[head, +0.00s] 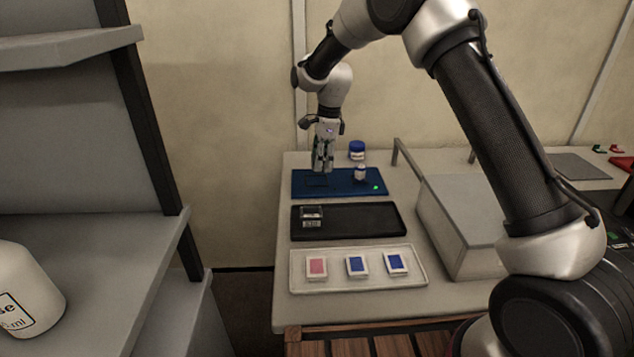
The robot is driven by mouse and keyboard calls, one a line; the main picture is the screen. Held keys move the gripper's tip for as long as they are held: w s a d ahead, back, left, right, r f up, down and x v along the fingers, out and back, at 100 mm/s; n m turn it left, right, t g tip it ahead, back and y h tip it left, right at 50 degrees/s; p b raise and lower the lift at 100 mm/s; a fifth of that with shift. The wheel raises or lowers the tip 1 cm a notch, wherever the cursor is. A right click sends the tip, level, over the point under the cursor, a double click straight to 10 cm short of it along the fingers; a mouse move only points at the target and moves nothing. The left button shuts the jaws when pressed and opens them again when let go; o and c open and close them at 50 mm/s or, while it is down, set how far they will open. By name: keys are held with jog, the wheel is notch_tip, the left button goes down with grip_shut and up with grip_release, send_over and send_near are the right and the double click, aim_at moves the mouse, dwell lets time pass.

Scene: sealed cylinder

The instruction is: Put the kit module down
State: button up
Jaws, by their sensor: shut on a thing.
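My gripper (323,168) points straight down, low over the left part of the blue mat (345,187) at the back of the table. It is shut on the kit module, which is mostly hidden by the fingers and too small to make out. I cannot tell whether the module touches the mat. A dark outline shows on the mat below the gripper. A small white bottle (361,173) stands on the mat to the right of the gripper, and a green light (376,187) glows near the mat's right end.
A blue-lidded jar (357,150) stands behind the mat. In front, a black tray (360,221) holds a small clear-and-dark box (312,216). A white tray (411,282) holds one pink and two blue cards. A large grey box (462,215) stands right. Grey shelves (80,270) are left.

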jog(key=w+a+r, duration=0.2)
jog(key=w+r, duration=0.1)
jog(key=m, duration=0.1)
send_over(315, 181)
jog(key=f, duration=0.4)
jog(key=shift+w+d+f, duration=0.1)
jog(key=shift+d+f, duration=0.1)
jog(key=shift+f, duration=2.25)
jog(key=shift+f, duration=0.2)
jog(key=o, duration=1.1)
